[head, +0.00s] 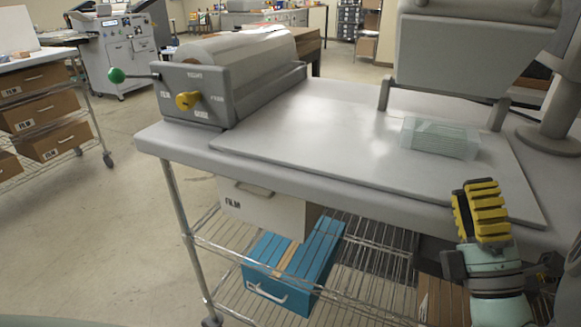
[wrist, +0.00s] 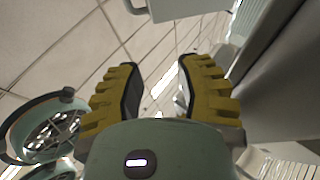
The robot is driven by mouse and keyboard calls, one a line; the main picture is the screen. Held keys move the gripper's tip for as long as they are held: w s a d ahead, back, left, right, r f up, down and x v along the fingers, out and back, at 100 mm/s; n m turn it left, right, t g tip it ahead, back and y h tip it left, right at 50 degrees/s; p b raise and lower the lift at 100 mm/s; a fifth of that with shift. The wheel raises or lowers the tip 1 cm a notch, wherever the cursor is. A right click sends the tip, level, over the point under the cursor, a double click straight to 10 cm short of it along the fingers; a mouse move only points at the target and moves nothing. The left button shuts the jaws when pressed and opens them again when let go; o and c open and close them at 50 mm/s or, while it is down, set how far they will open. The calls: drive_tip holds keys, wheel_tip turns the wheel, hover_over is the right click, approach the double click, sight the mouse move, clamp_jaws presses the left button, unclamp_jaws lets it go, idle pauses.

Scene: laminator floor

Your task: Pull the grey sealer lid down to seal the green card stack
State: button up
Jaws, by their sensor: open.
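The green card stack (head: 440,138), pale and translucent, lies on the grey table plate (head: 330,130) at the right in the head view. The grey sealer lid (head: 462,58) is raised behind and above the stack, held on two legs, and does not touch it. My gripper (head: 481,195), with yellow ribbed fingers, points up at the table's front edge, nearer the camera than the stack and below the lid. In the wrist view my gripper (wrist: 155,75) has its fingers apart with nothing between them. A large grey surface fills that view's right side; I cannot tell which part it is.
A roller unit with a film roll (head: 235,48), a green-knobbed lever (head: 117,75) and a yellow knob (head: 188,100) stands at the table's left. A blue box (head: 290,265) sits on the wire shelf below. Floor (head: 110,200) at the left is clear.

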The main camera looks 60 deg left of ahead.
drive_tip(key=shift+v, duration=0.8)
